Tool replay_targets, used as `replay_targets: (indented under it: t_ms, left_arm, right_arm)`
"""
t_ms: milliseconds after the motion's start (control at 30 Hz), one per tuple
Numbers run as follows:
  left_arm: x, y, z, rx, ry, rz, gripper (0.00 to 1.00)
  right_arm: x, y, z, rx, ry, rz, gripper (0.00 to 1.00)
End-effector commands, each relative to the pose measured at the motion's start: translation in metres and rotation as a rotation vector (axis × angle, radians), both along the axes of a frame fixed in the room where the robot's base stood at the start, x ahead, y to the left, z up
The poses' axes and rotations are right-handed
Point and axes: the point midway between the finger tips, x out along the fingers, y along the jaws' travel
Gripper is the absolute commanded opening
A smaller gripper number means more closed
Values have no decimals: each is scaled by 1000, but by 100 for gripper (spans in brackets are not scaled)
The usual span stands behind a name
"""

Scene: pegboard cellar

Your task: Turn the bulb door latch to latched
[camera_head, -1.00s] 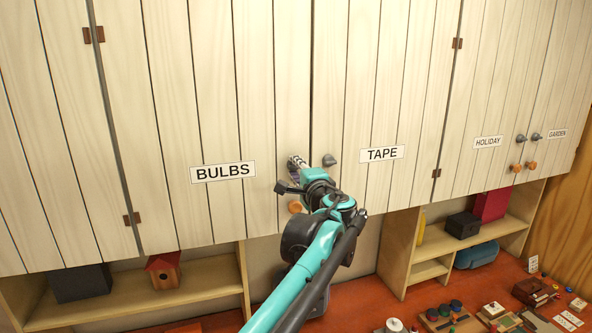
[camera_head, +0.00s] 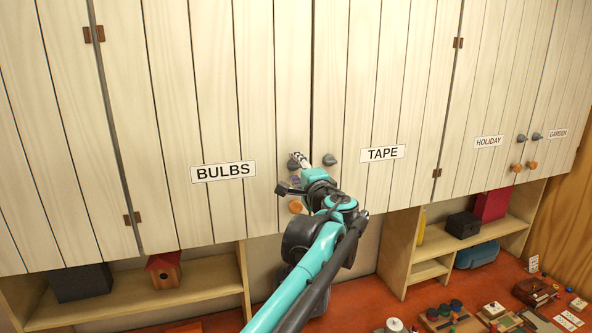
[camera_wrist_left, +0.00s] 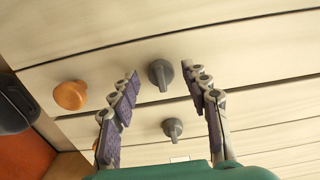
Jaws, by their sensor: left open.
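The bulb door latch (camera_head: 292,165) is a grey knob near the right edge of the door labelled BULBS (camera_head: 223,172), partly hidden by my gripper in the head view. In the left wrist view the grey latch (camera_wrist_left: 160,74) shows fully, its lever pointing down in that picture, toward the door seam. My left gripper (camera_head: 301,160) is open at the door; in the wrist view its two fingers (camera_wrist_left: 160,77) stand on either side of the latch, with gaps between. My right gripper is not in view.
An orange knob (camera_head: 296,207) sits below the latch. The tape door's similar grey latch (camera_head: 330,160) is close on the right, across the seam. Open shelves (camera_head: 200,285) and a red worktop (camera_head: 365,300) with small items lie below.

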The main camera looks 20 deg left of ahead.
Motion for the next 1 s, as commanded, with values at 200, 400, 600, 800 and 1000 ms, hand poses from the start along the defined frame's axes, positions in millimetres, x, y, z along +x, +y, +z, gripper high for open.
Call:
replay_targets:
  t_ms: [200,400,600,800,1000]
  left_arm:
    - [-33,-23,0,0,0,-4,47]
    - [-69,-47,-1,0,0,-4,47]
    - [-90,-61,-1,-1,-1,-1,47]
    - [-96,-64,-1,-1,-1,1,47]
    - [-96,-64,-1,-1,0,1,47]
  right_arm:
    - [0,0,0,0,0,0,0]
    - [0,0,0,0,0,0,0]
    - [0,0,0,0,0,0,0]
    - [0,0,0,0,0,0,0]
    - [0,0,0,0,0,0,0]
